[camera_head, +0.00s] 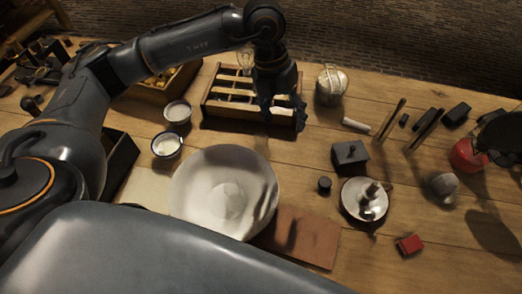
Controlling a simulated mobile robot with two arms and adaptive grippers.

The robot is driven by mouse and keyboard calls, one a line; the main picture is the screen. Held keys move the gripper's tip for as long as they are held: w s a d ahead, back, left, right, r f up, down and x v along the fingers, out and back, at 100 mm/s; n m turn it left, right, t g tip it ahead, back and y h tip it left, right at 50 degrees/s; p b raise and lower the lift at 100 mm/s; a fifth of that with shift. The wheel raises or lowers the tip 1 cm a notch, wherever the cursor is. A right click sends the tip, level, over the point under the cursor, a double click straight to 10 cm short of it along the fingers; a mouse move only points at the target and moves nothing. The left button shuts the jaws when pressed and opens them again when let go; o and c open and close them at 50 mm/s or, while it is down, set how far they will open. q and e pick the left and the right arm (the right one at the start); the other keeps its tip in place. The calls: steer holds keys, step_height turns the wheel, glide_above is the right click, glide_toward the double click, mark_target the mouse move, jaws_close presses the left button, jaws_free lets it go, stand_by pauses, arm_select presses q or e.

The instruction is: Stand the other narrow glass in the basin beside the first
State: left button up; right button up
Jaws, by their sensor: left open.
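The wide pale basin (188,190) stands at the front middle of the table. A faint round form shows on its floor, but I cannot tell whether it is a glass. A small clear glass shape (245,58) shows at the back of the wooden rack (208,100), partly hidden by my left arm. My left gripper (284,108) points down at the right part of the rack, behind the basin. Its fingers are apart, and I see nothing between them.
Two cups, one (177,112) behind the other (166,146), stand left of the basin. A brown board (310,240) lies at its right front. A candle holder (350,208), black box (350,157) and lidded jar (331,86) stand to the right. Bare wood lies between rack and basin.

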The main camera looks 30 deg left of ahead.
arm_select(q)
steer(key=a+f+y, duration=0.1)
steer(key=a+y, duration=0.2)
steer(key=a, duration=0.2)
steer(key=p, duration=0.1)
glide_above(260, 140)
steer(key=s+d, duration=0.1)
step_height(260, 140, down, 7)
steer(key=shift+d+f, duration=0.1)
steer(key=shift+f, duration=0.3)
steer(key=shift+s+f+p, duration=0.1)
steer(key=shift+f+p, duration=0.35)
steer(key=shift+f, duration=0.1)
steer(key=f, duration=0.2)
steer(key=f+p, duration=0.1)
steer(key=shift+a+f, duration=0.25)
steer(key=shift+f, duration=0.45)
steer(key=shift+c, duration=0.4)
